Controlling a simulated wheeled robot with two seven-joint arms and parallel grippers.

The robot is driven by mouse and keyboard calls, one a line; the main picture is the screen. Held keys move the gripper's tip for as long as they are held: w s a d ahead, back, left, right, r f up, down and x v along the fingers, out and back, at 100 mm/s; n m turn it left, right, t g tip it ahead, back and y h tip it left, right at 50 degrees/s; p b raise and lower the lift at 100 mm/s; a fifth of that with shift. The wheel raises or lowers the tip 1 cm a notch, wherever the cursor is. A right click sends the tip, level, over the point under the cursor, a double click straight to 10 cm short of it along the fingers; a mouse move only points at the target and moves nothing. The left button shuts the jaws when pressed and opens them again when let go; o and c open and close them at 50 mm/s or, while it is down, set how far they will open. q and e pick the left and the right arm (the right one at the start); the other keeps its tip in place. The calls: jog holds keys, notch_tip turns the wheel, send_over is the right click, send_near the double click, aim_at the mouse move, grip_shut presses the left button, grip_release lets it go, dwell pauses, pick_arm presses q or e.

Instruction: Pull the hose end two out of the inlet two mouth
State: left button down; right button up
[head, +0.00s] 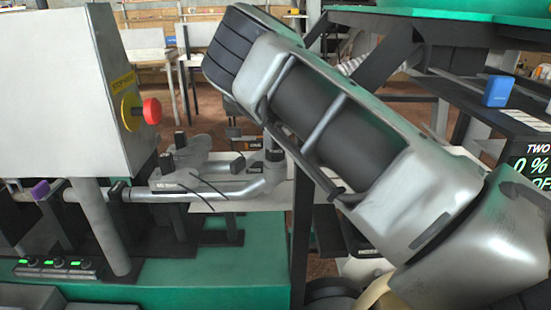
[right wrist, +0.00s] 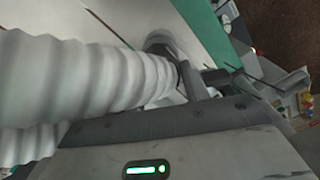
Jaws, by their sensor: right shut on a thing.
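The white ribbed hose (right wrist: 85,75) fills the left of the right wrist view and narrows to a dark end beside my right gripper (right wrist: 188,82). My right gripper is shut on this hose end; its fingertips are partly hidden by the hose and the gripper body. In the head view my right arm crosses the middle and covers the grip. A short stretch of the hose (head: 352,65) shows behind the arm. A grey pipe with an upturned elbow (head: 268,184) stands left of the arm. I cannot tell whether the hose end still sits in a mouth. My left gripper is out of view.
A grey cabinet (head: 75,75) with a red stop knob (head: 152,111) stands at the left on a green base (head: 190,290). A display (head: 530,165) reading TWO and 0 % is at the right, below a blue box (head: 497,91). Tables stand behind.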

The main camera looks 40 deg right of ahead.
jog(key=shift+r, duration=0.35)
dwell(0.3)
jog(key=shift+r, duration=1.5)
jog(key=shift+r, duration=0.3)
jog(key=shift+r, duration=1.4)
jog(key=shift+f, duration=0.1)
